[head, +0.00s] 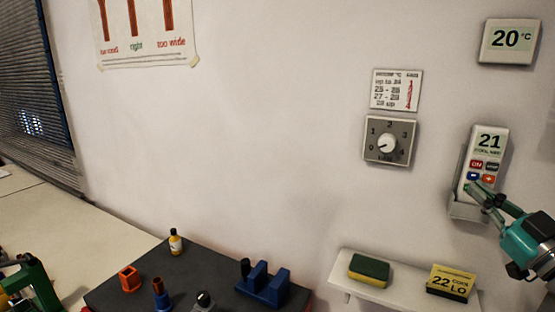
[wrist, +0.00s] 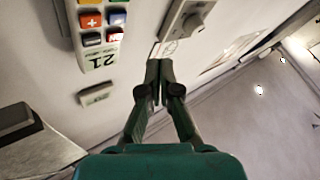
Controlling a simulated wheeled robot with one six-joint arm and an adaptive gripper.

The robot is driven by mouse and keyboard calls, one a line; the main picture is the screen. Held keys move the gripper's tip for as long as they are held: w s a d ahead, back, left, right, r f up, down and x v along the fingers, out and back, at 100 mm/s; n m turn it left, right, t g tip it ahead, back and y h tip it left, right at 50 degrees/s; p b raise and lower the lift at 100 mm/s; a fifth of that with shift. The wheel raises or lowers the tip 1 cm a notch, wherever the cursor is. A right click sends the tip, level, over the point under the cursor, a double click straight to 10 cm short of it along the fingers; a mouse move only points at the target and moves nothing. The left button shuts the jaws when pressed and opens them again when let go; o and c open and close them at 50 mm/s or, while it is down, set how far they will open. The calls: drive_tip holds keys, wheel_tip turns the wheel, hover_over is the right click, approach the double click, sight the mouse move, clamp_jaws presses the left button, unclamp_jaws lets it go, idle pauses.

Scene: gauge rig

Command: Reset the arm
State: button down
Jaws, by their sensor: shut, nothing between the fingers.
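My gripper (head: 474,189) is at the right side of the head view, its green fingers reaching left to the lower part of a white remote (head: 487,150). In the wrist view the fingertips (wrist: 160,68) are together and hold nothing. The remote sits in a holder (head: 467,209) on the wall and shows 21, with red, dark, blue and orange buttons. It shows upside down in the wrist view (wrist: 99,35), left of the fingers. I cannot tell whether the fingertips touch it.
A fan dial (head: 387,142), a printed chart (head: 396,90) and a 20 °C display (head: 509,41) are on the wall. A dark mat (head: 205,268) holds small parts.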

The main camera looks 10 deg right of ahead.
drive_tip(key=a+f+m+g+h, duration=0.1)
drive_tip(key=a+f+m+h, duration=0.15)
drive_tip(key=f, duration=0.65)
drive_tip(key=a+f+m+h, duration=0.1)
drive_tip(key=a+f+m, duration=0.25)
drive_tip(key=f, duration=0.65)
drive_tip(key=s+a+f+m+g+h, duration=0.1)
drive_tip(key=s+a+f, duration=0.2)
drive_tip(key=s+f, duration=0.3)
drive_tip(key=s+a+f+m+g+h, duration=0.1)
drive_tip(key=s+a+f+m, duration=0.15)
drive_tip(key=f, duration=0.55)
drive_tip(key=s+a+f+g, duration=0.1)
drive_tip(key=s+a+f, duration=0.25)
drive_tip(key=s, duration=0.35)
drive_tip(key=s+a+f+g, duration=0.1)
drive_tip(key=s+a+f, duration=0.2)
drive_tip(key=s+f, duration=0.3)
drive_tip(key=s+a+n+y, duration=0.1)
drive_tip(key=s+a, duration=0.1)
drive_tip(key=s, duration=0.6)
drive_tip(key=s+a+r+n+g+y, duration=0.1)
drive_tip(key=s+a+n+y, duration=0.1)
drive_tip(key=s, duration=0.6)
drive_tip(key=shift+s+a+r, duration=0.15)
drive_tip(key=shift+s+a, duration=0.2)
drive_tip(key=shift+s, duration=0.05)
